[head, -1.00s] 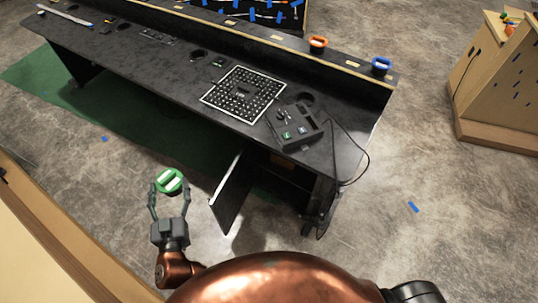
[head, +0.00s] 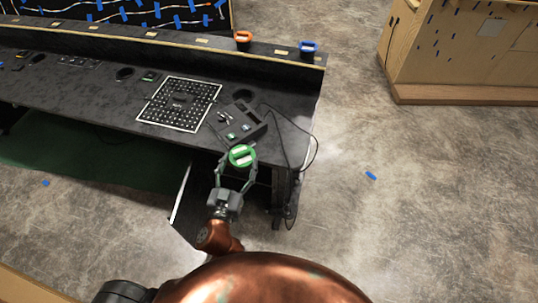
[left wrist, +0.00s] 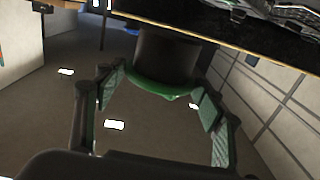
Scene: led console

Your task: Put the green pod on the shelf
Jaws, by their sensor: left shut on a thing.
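The green pod (head: 242,155) has a green ring top with a white label. My left gripper (head: 239,165) is shut on it, one finger on each side. In the head view the pod overlaps the console's front edge, near its right end; its height above the top is hard to tell. In the left wrist view the pod (left wrist: 165,60) is a dark cylinder with a green rim between the fingers. The raised shelf (head: 275,50) runs along the console's back and bears an orange pod (head: 243,37) and a blue pod (head: 309,46). My right gripper is not in view.
On the console (head: 100,98) lie a white-bordered grid panel (head: 180,103) and a black control box (head: 238,124) with a cable. An open door panel (head: 183,200) hangs below the front edge. A wooden cabinet (head: 450,60) stands right. The floor at right is mostly clear.

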